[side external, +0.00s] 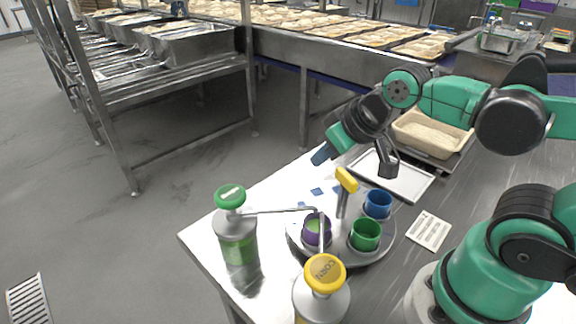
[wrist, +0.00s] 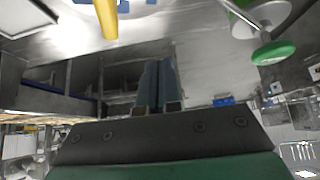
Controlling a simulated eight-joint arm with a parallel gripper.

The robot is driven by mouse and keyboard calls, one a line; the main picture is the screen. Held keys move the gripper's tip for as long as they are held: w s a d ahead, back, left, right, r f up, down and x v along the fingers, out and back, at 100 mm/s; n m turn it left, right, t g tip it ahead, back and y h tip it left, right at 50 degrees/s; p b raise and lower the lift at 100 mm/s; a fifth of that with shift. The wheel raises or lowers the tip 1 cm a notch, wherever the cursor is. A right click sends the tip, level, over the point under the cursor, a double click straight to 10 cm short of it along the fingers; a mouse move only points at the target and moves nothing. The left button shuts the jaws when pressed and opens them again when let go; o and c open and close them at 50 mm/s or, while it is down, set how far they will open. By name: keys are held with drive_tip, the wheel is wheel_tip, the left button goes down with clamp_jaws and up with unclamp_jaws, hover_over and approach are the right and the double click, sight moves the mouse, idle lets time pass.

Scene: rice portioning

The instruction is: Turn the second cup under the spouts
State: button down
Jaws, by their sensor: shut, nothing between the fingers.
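A round grey turntable (side external: 296,240) sits near the table's front corner. It carries a purple cup (side external: 317,236) with green contents, a green cup (side external: 365,238) and a blue cup (side external: 377,207). The spouts of a green-topped dispenser (side external: 237,240) and a yellow-topped dispenser (side external: 322,290) meet over the purple cup. A yellow-topped handle (side external: 347,180) stands up from the turntable; its yellow part also shows in the wrist view (wrist: 107,18). My gripper (side external: 319,157) is shut and empty, above and behind the turntable, apart from the handle. Its closed fingers show in the wrist view (wrist: 158,85).
A flat metal tray (side external: 405,182) and a tub of rice (side external: 430,135) lie behind the turntable. A printed card (side external: 429,231) is to its right. Small blue pieces (side external: 316,191) lie on the table. A metal rack (side external: 180,75) stands beyond the table.

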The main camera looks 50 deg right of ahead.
sight(347, 175)
idle(0.4)
drive_tip(key=c, duration=1.1)
unclamp_jaws()
drive_tip(key=o, duration=0.3)
drive_tip(key=shift+s+d+r+m+g, duration=0.15)
drive_tip(key=shift+d+m+g, duration=0.2)
drive_tip(key=shift+g, duration=0.35)
drive_tip(key=m+g, duration=0.1)
drive_tip(key=g, duration=0.1)
drive_tip(key=s+d+r+m+g, duration=0.1)
drive_tip(key=s+d+m+g, duration=0.1)
drive_tip(key=g, duration=0.1)
drive_tip(key=shift+s+d+r+g, duration=0.1)
drive_tip(key=shift+d+r+g, duration=0.05)
drive_tip(key=shift+r+g, duration=0.2)
drive_tip(key=shift+s+f, duration=0.1)
drive_tip(key=shift+f, duration=2.6)
clamp_jaws()
